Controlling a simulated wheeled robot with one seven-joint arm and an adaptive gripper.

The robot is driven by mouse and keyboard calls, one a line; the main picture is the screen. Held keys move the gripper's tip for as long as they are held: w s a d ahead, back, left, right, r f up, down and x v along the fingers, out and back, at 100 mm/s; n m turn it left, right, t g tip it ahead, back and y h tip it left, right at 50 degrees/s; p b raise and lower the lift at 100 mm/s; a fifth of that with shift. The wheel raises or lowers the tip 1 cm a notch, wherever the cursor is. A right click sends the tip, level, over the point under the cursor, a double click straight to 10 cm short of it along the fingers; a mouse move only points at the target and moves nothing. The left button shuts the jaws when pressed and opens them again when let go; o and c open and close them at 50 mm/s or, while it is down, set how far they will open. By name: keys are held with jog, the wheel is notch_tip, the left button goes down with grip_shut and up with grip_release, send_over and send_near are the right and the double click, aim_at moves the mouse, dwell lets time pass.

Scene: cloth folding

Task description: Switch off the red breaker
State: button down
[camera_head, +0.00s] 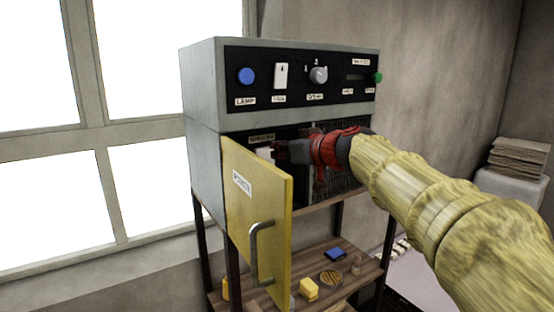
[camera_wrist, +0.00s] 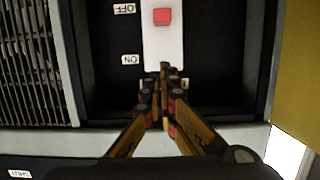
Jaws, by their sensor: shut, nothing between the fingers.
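The red breaker (camera_wrist: 162,16) is a small red block on a white plate (camera_wrist: 161,45) in the wrist view. It sits level with the OFF label (camera_wrist: 124,8); the ON label (camera_wrist: 130,59) is nearer my gripper, and the labels appear upside down. My gripper (camera_wrist: 163,78) is shut and empty, its tips over the near end of the plate and apart from the red block. I cannot tell whether the tips touch the plate. In the head view, my gripper (camera_head: 280,152) reaches into the cabinet (camera_head: 205,160) behind the open yellow door (camera_head: 258,200); the red block is hidden there.
The yellow door stands open close beside my gripper, with a metal handle (camera_head: 254,250). A dark grille (camera_wrist: 35,60) lies on the other side. Above is a panel with a blue button (camera_head: 246,76), white switch (camera_head: 281,76), knob (camera_head: 319,74) and green button (camera_head: 377,77).

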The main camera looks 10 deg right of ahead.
jog(key=b+v, duration=0.2)
jog(key=v, duration=0.6)
jog(key=shift+s+f, duration=0.25)
jog(key=shift+s, duration=0.2)
jog(key=shift+d, duration=0.1)
